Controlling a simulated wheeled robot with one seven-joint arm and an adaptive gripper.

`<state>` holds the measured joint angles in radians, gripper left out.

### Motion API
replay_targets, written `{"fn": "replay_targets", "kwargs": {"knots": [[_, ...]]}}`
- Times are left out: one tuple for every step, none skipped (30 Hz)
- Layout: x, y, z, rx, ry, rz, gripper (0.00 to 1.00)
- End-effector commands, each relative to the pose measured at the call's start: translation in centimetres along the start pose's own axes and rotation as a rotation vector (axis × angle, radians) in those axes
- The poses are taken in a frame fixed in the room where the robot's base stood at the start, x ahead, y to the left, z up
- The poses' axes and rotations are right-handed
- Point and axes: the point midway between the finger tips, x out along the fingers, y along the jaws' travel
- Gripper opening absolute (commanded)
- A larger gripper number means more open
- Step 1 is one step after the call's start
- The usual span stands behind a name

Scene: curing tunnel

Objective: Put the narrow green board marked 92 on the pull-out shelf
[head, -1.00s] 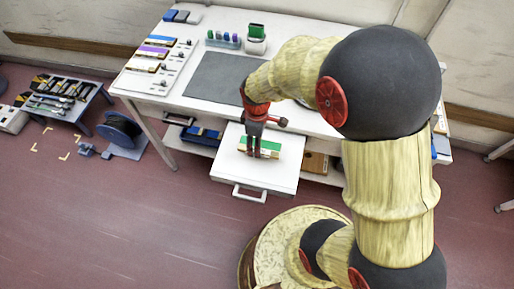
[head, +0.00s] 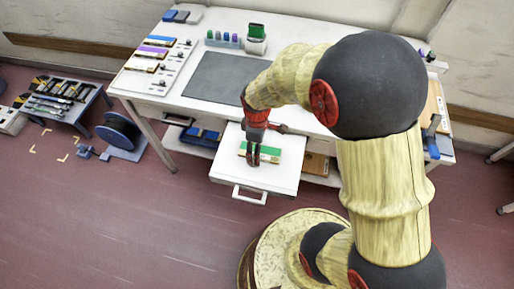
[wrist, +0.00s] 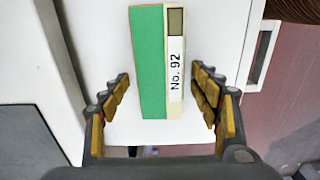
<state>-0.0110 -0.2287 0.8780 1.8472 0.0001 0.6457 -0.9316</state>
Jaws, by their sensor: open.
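The narrow green board (wrist: 150,62) has a pale edge strip with a label reading "No. 92". It lies flat on the white pull-out shelf (wrist: 215,25), and it also shows in the head view (head: 272,154). The shelf (head: 225,172) is pulled out from under the table, with its handle at the front. My gripper (wrist: 160,100) is open, its fingers apart on either side of the board's near end with gaps to both sides. In the head view my gripper (head: 252,162) stands over the board's left part. Its exact height above the board is unclear.
The white table (head: 300,75) holds a grey mat (head: 225,77), a rack of boards (head: 155,65) and a green-topped device (head: 256,38). Blue items (head: 201,135) lie underneath, left of the shelf. A low bench (head: 62,98) and a cable reel (head: 118,130) stand left on open floor.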

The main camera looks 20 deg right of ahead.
Motion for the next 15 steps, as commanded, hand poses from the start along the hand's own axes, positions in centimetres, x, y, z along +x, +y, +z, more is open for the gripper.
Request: {"fn": "replay_targets", "kwargs": {"knots": [[0.0,0.0,0.0,0.0,0.0,0.0,0.63],[0.0,0.0,0.0,0.0,0.0,0.0,0.63],[0.0,0.0,0.0,0.0,0.0,0.0,0.63],[0.0,0.0,0.0,0.0,0.0,0.0,0.63],[0.0,0.0,0.0,0.0,0.0,0.0,0.63],[-0.1,0.0,0.0,0.0,0.0,0.0,0.63],[-0.1,0.0,0.0,0.0,0.0,0.001,0.63],[-0.3,0.0,0.0,0.0,0.001,0.001,0.63],[-0.6,0.0,0.0,0.0,0.001,0.002,0.63],[-0.8,0.1,0.0,0.0,0.001,0.002,0.63],[-1.2,0.1,-0.1,0.0,0.002,0.002,0.63],[-1.8,0.1,-0.1,0.0,0.002,0.003,0.63],[-2.3,0.1,-0.1,0.0,0.002,0.003,0.63],[-2.9,0.1,-0.1,0.0,0.002,0.003,0.63],[-3.7,0.1,-0.1,0.0,0.002,0.003,0.63]]}}
